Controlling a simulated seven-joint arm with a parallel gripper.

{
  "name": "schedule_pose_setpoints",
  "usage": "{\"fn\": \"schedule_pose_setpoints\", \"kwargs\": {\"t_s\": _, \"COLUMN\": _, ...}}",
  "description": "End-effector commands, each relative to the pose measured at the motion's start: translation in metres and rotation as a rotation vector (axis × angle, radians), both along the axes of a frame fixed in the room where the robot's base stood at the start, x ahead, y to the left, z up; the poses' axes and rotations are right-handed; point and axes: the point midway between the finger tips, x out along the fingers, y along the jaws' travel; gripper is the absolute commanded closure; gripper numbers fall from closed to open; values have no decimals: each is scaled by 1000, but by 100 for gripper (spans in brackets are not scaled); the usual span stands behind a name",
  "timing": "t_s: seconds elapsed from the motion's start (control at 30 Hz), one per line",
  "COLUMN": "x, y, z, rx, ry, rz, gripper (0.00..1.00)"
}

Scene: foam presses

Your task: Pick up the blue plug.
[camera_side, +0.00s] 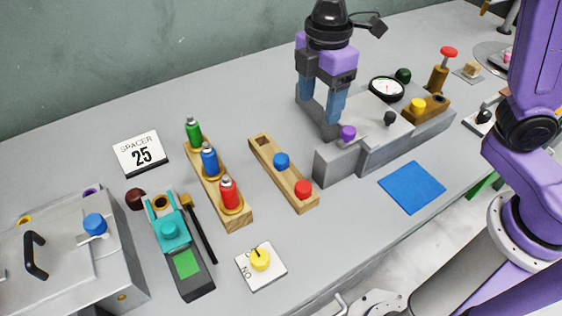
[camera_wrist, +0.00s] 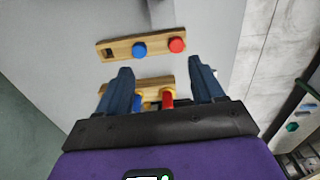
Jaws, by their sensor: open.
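The blue plug (camera_side: 281,160) sits upright in the middle of a narrow wooden block (camera_side: 265,157), with a red plug (camera_side: 302,188) at one end and an empty square hole at the other. In the wrist view the blue plug (camera_wrist: 139,49) shows beyond the fingertips, left of the middle of the gap, and the red plug (camera_wrist: 177,45) is right of it. My gripper (camera_side: 320,115) is open and empty, pointing down. In the side view it appears up and to the right of the blue plug, apart from it.
A wooden rack (camera_side: 235,220) with green, blue and red bottles stands left of the block. A grey fixture (camera_side: 365,158) with a dial and a purple knob (camera_side: 347,132) is close to my gripper. A blue mat (camera_side: 412,188) lies at right. Bare bench surrounds the block.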

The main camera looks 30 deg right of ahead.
Motion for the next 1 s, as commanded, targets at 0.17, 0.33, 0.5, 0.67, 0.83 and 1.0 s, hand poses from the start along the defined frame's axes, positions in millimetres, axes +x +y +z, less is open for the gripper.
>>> {"fn": "schedule_pose_setpoints", "kwargs": {"t_s": 0.17, "x": 40, "y": 30, "z": -3, "rx": -5, "ry": 3, "rz": 102, "gripper": 33}}
{"fn": "schedule_pose_setpoints", "kwargs": {"t_s": 0.33, "x": 58, "y": 41, "z": -5, "rx": -6, "ry": 4, "rz": 155, "gripper": 33}}
{"fn": "schedule_pose_setpoints", "kwargs": {"t_s": 0.5, "x": 61, "y": 43, "z": -16, "rx": -8, "ry": 7, "rz": 166, "gripper": 33}}
{"fn": "schedule_pose_setpoints", "kwargs": {"t_s": 0.67, "x": 61, "y": 42, "z": -44, "rx": -10, "ry": 9, "rz": 164, "gripper": 33}}
{"fn": "schedule_pose_setpoints", "kwargs": {"t_s": 0.83, "x": 61, "y": 42, "z": -76, "rx": -9, "ry": 8, "rz": 163, "gripper": 33}}
{"fn": "schedule_pose_setpoints", "kwargs": {"t_s": 1.0, "x": 60, "y": 42, "z": -106, "rx": -8, "ry": 7, "rz": 163, "gripper": 33}}
